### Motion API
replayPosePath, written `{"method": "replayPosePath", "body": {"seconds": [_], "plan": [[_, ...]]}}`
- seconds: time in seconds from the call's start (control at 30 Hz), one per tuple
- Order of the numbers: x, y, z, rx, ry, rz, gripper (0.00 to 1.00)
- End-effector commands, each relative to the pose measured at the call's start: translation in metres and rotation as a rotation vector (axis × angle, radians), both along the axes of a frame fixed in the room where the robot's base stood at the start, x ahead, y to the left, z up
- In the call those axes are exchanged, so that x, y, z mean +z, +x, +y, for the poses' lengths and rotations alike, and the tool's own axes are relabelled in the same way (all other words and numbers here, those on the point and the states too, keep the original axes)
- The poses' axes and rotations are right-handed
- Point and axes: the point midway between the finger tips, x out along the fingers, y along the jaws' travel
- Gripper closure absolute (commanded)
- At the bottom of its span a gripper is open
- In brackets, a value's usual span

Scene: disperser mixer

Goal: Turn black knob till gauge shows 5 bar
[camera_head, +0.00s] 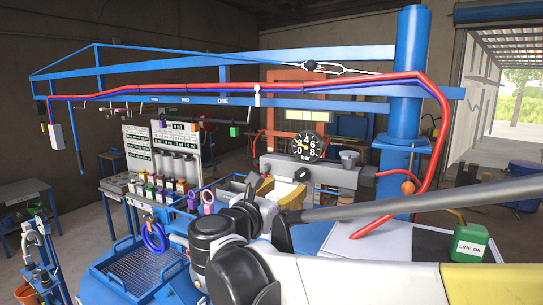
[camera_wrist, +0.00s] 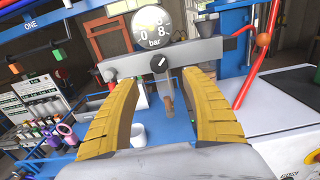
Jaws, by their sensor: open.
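The black knob (camera_wrist: 159,63) sits on the front of a grey metal bar, and a white mark on it points to the upper right. In the head view the knob (camera_head: 302,174) shows just above my gripper. The round black gauge (camera_head: 307,147), marked in bar, stands above the bar. Neither finger visibly grips the knob.
The grey bar (camera_wrist: 205,52) runs across behind the fingertips. A brown-handled part (camera_wrist: 168,104) hangs below the knob between the fingers. A red hose (camera_wrist: 243,60) runs down at the right. A white cup (camera_wrist: 138,134) stands below, and a green oil can (camera_head: 470,243) stands at the right.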

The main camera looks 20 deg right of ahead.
Motion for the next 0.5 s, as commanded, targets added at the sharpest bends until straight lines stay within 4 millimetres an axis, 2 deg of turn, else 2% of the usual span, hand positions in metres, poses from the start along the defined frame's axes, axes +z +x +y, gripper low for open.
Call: {"method": "replayPosePath", "body": {"seconds": [0.17, 0.5], "plan": [[0.003, 0.011, -0.013, -0.003, -0.019, 0.007, 0.45], [0.004, 0.051, -0.066, -0.003, -0.016, 0.006, 0.45]]}}
